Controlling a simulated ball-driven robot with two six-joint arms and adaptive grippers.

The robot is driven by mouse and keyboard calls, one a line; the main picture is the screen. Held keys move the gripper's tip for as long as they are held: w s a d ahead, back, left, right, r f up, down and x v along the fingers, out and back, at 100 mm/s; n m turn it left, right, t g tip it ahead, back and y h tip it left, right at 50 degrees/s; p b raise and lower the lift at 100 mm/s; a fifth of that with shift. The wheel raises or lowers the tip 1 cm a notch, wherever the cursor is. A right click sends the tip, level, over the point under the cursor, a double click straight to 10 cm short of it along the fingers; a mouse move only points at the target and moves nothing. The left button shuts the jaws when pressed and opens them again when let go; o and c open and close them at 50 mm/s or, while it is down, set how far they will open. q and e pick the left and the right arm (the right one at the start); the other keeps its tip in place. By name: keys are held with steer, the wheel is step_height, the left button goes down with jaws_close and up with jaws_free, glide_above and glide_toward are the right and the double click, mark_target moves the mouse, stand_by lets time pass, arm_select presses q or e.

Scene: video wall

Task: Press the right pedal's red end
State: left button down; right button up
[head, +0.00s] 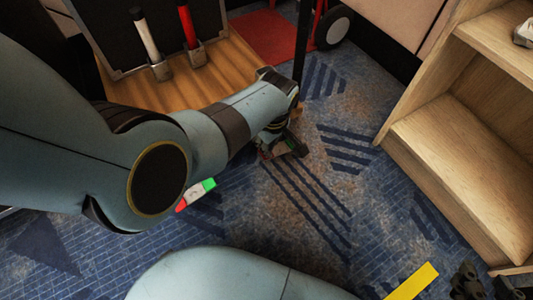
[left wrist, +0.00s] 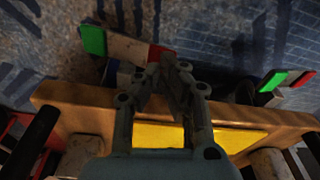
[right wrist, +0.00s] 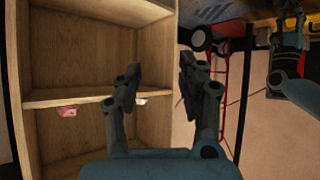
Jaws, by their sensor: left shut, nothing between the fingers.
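In the left wrist view my left gripper (left wrist: 166,70) is shut and empty. Its fingertips overlap the red end of a pedal (left wrist: 125,46) with a white middle and a green end; I cannot tell whether they touch. A second pedal (left wrist: 286,80), also green and red, lies further right there. In the head view one red, white and green pedal (head: 195,193) shows just below my left arm, which hides the floor behind it. I cannot tell which of the two pedals it is. My right gripper (right wrist: 160,78) is open and empty, facing the shelf, away from the pedals.
A wooden board with a yellow pad (left wrist: 155,134) lies under my left gripper. In the head view, a white lever (head: 146,38) and a red lever (head: 187,26) stand on wood at the back. A wooden shelf (head: 460,150) stands right; patterned carpet (head: 330,190) between is clear.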

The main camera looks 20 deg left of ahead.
arm_select(q)
steer(key=shift+f+b, duration=0.3)
steer(key=shift+f, duration=0.3)
steer(key=shift+w, duration=0.1)
arm_select(e)
steer(key=shift+a+r+t, duration=0.15)
steer(key=shift+r+t, duration=0.25)
steer(key=shift+t, duration=0.5)
